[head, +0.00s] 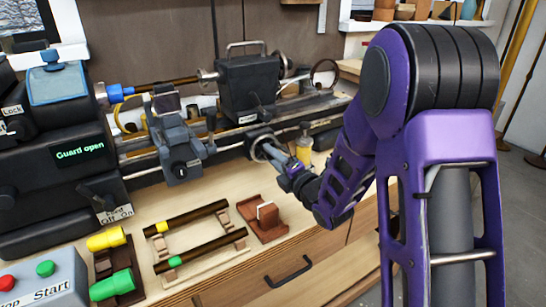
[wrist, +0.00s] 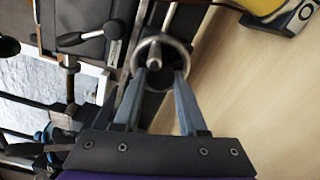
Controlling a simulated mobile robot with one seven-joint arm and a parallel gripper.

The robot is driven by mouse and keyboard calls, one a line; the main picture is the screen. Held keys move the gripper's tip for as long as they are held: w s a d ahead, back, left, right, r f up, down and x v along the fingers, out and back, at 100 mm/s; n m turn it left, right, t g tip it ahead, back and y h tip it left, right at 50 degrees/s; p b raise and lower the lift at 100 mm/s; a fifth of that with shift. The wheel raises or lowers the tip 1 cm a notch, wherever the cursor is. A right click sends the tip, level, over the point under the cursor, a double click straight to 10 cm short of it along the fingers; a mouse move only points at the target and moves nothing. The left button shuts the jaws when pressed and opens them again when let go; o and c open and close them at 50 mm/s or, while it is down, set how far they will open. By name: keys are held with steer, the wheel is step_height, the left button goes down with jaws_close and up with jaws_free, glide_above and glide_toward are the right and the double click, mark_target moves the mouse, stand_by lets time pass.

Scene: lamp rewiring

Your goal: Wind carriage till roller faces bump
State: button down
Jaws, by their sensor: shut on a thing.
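My gripper (wrist: 160,76) is shut on a small metal handwheel (wrist: 183,50) with a knob standing up from it. Its two grey fingers reach the near side of the rim, though the exact contact is hard to see. In the head view the gripper (head: 279,160) meets the handwheel (head: 254,148) at the front of the lathe. A grey carriage (head: 178,160) sits on the rails left of the handwheel. A dark block with a top handle (head: 250,88) stands behind it. I cannot make out the roller or any bump stop clearly.
A black machine body with a "Guard open" display (head: 80,150) stands at left. On the wooden bench lie a frame with two dark rods (head: 200,249), a red-brown holder (head: 268,222) and a yellow bottle (head: 304,150).

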steer(key=shift+r+n, duration=0.1)
steer(key=shift+n, duration=0.8)
steer(key=shift+c, duration=2.3)
jaws_free()
steer(key=shift+d, duration=0.1)
